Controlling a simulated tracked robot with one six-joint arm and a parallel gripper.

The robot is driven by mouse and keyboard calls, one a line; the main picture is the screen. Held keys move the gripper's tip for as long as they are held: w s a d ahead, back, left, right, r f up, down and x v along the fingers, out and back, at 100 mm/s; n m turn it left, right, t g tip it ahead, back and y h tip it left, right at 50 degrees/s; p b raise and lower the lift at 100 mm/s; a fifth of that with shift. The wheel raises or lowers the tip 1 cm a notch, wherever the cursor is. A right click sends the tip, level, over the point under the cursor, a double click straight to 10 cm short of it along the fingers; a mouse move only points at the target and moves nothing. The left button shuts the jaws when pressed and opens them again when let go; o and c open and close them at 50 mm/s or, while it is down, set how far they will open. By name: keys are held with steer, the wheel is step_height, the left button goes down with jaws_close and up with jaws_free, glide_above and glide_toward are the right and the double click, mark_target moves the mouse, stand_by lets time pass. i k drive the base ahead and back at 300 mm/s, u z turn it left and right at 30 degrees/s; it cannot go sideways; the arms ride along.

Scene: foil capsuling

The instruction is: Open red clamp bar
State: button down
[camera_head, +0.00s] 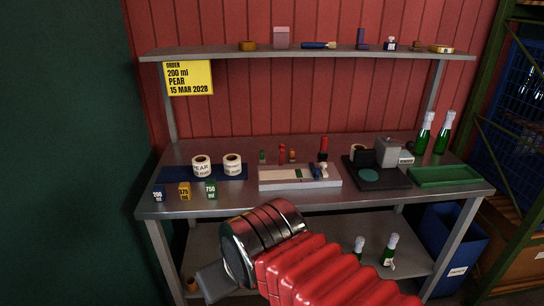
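A low white fixture (272,184) lies at the middle of the steel workbench. Small red upright pieces (282,153) stand behind it, and a red-topped dark piece (323,148) stands behind its right end. I cannot tell which red part is the clamp bar, or whether it is open or shut. A black device with a grey block (390,145) sits to the right. My gripper (208,286) is in front of the bench's front edge, below the bench top and apart from everything on it. Its fingers are not clear enough to show whether it is open.
Label rolls (201,166) and small marked blocks (184,191) are at the bench's left. A green tray (444,176) and green bottles (444,134) are at the right. A shelf (330,52) holds small items above. More bottles (389,251) stand below.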

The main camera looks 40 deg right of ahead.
mark_target(281, 147)
steer(key=i, duration=0.95)
steer(key=u, duration=0.05)
